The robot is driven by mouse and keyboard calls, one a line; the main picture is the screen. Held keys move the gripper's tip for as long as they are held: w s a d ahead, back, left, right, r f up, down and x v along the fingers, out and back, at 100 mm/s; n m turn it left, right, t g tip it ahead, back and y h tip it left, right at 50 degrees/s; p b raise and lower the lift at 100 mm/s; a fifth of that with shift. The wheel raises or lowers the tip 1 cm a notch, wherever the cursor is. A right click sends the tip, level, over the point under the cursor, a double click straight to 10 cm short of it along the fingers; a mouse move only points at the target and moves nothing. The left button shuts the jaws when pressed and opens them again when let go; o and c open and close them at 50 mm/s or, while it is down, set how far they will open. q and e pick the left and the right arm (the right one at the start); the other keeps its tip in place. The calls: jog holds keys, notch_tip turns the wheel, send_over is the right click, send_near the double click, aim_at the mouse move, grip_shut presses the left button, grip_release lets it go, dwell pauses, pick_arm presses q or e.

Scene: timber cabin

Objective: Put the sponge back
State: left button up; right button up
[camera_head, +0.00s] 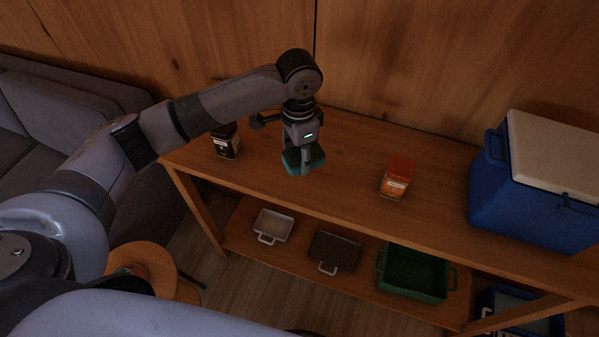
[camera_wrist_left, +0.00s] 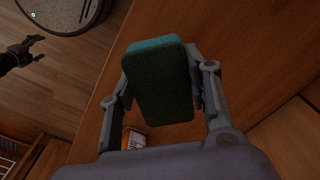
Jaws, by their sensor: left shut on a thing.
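The sponge is a green block with a teal side. In the head view the sponge (camera_head: 290,160) shows below my left gripper (camera_head: 303,165), over the left half of the wooden shelf table's top (camera_head: 340,165). In the left wrist view the sponge (camera_wrist_left: 160,85) sits between both fingers of my left gripper (camera_wrist_left: 160,88), which is shut on it. Whether the sponge touches the tabletop is hard to tell. My right gripper is not in the head view; a dark gripper-like shape (camera_wrist_left: 22,52) shows at the left edge of the left wrist view.
A dark labelled jar (camera_head: 227,145) stands left of the sponge, an orange-lidded jar (camera_head: 398,178) to the right. A blue cooler (camera_head: 520,215) fills the right end. The lower shelf holds a light tray (camera_head: 273,227), a brown tray (camera_head: 335,250) and a green crate (camera_head: 414,276). A round stool (camera_head: 150,262) stands left.

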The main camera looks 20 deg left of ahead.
aim_at(299, 155)
pick_arm(q)
jog(key=shift+f+p, duration=0.35)
jog(key=shift+f, duration=3.6)
jog(key=o, duration=1)
jog(key=shift+f, duration=0.1)
jog(key=shift+o, duration=0.2)
notch_tip(299, 155, up, 12)
jog(key=shift+r+b, duration=0.15)
jog(key=shift+b, duration=0.5)
